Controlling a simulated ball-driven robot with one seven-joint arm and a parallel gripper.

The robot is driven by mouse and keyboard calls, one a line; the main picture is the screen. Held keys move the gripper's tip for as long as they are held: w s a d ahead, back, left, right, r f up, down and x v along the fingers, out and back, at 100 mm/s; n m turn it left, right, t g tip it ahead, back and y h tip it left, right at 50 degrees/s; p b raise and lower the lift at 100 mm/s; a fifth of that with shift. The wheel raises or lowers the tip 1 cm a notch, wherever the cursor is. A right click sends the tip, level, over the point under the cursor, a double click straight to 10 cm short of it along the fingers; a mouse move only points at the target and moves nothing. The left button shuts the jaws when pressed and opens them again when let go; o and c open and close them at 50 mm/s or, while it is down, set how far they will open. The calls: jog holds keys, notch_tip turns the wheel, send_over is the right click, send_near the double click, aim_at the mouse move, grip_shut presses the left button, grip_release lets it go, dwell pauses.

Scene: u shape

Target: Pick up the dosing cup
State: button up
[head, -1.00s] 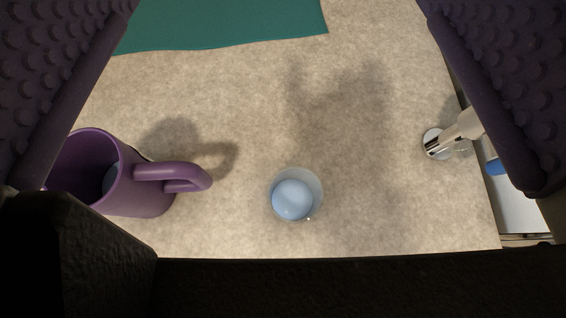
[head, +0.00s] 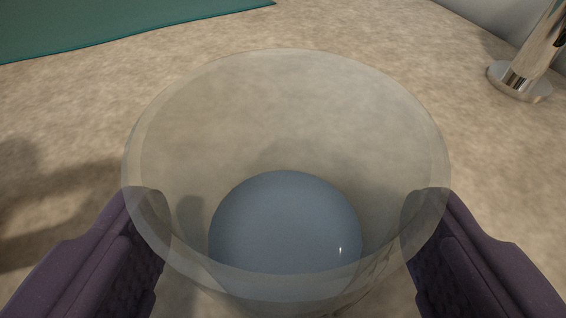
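The dosing cup (head: 285,85), a clear, see-through cup with a wide round rim, fills the middle of the head view. It stands upright, and a pale blue round shape (head: 285,225) shows in its lower part. My gripper (head: 285,215) has one purple finger on each side of the cup, left and right, below the rim. The fingertips show partly through the clear wall. Whether the pads press on the cup or stand slightly apart cannot be told. The cup's base is partly cut off and hidden at the bottom edge.
A beige speckled counter (head: 400,40) spreads around the cup. A teal mat (head: 90,25) lies at the back left. A chrome faucet base (head: 520,80) stands at the back right. A shadow falls on the counter at left.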

aim_at(285, 104)
jog(key=shift+w, duration=0.1)
jog(key=c, duration=1.1)
jog(key=shift+r, duration=0.15)
jog(key=shift+r+p, duration=1)
jog(key=shift+r, duration=0.8)
jog(key=s+d+p, duration=0.2)
jog(key=s+p, duration=0.3)
jog(key=s, duration=0.2)
jog(key=s+d+r+p, duration=0.1)
jog(key=s+d+p, duration=0.2)
jog(key=s+p, duration=0.3)
jog(key=shift+v, duration=1)
